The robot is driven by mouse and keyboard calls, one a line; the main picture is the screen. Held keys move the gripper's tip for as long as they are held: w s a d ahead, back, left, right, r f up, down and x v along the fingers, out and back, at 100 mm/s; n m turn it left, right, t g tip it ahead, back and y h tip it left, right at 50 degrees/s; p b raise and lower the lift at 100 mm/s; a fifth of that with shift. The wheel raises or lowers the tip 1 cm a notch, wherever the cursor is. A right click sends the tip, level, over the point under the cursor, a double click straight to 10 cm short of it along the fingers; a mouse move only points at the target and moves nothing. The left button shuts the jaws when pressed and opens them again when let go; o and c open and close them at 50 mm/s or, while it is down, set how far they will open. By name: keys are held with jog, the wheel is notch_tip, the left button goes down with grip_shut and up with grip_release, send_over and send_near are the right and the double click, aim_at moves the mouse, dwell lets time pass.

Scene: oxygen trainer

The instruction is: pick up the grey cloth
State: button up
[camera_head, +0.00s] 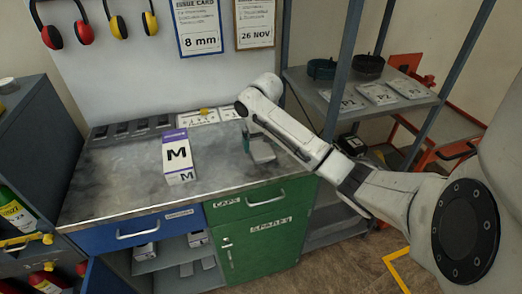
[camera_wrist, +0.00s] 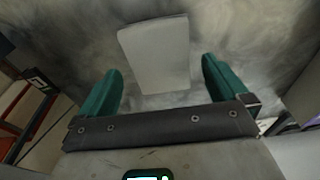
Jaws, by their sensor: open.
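The grey cloth (camera_wrist: 155,48) is a flat, light grey rectangle on the worktop in the wrist view. It lies ahead of and between my two green fingers. In the head view a small grey patch, likely the same cloth (camera_head: 263,154), shows near the front right of the bench, partly hidden by my arm. My gripper (camera_wrist: 161,68) is open, with nothing between its fingers. In the head view my gripper (camera_head: 248,143) is over the right part of the bench, close to the cloth. I cannot tell its exact height.
A white and purple box marked M (camera_head: 178,160) stands on the worktop (camera_head: 120,185) left of my gripper. A row of dark trays (camera_head: 130,128) and white cards (camera_head: 200,117) line the back. A shelf rack (camera_head: 345,105) with labelled packs stands at the right.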

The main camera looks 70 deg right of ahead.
jog(key=shift+w+d+f, duration=0.1)
jog(key=shift+d+f, duration=0.05)
jog(key=shift+f, duration=0.85)
jog(key=c, duration=1)
jog(key=shift+r, duration=0.2)
jog(key=shift+r, duration=0.25)
notch_tip(320, 180, up, 2)
jog(key=shift+w+b, duration=0.1)
jog(key=shift+b, duration=0.35)
jog(key=shift+s+a+r+p, duration=0.4)
jog(key=shift+a+r+p, duration=1.15)
jog(key=shift+a, duration=0.75)
jog(key=shift+s+a+r+p, duration=0.35)
jog(key=shift+a+r+p, duration=0.85)
jog(key=shift+a+r, duration=0.9)
jog(key=shift+s+a+r+p, duration=0.4)
jog(key=shift+a+r+p, duration=1.05)
jog(key=shift+a, duration=1.1)
